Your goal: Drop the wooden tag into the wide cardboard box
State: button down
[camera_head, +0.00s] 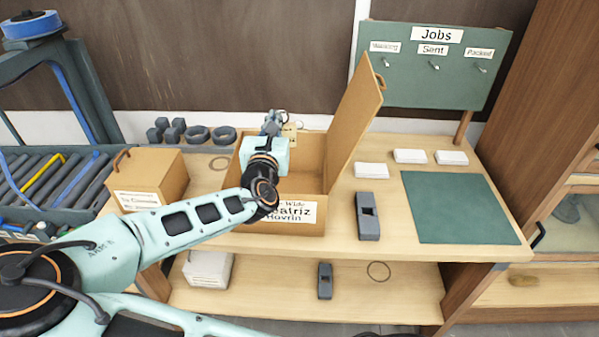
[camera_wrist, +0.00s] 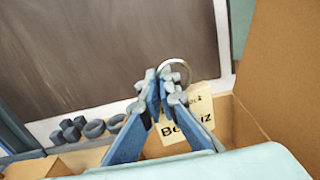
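The wide cardboard box (camera_head: 311,158) stands open on the workbench, its lid raised at the right and a name label on its front. My gripper (camera_head: 271,124) is above the box's back part. In the wrist view, my gripper (camera_wrist: 168,87) is closed around the metal ring of the pale wooden tag (camera_wrist: 200,112). The tag hangs from the ring behind the fingers, its lettering partly hidden by them. In the head view, the tag (camera_head: 290,131) shows just right of the fingertips, near the box's back rim. My wrist hides part of the box's inside.
A smaller closed cardboard box (camera_head: 160,172) stands at the left. The raised lid (camera_head: 355,118) stands close to the right of my gripper. A green mat (camera_head: 458,207), white cards and a dark grey block (camera_head: 367,217) lie farther right. A green Jobs board (camera_head: 430,75) stands behind.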

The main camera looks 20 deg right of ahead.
jog(key=shift+f+b, duration=1.1)
jog(key=shift+f, duration=0.4)
jog(key=c, duration=2.1)
grip_release()
jog(key=shift+s, duration=0.15)
jog(key=v, duration=0.7)
jog(key=shift+s+r, duration=0.1)
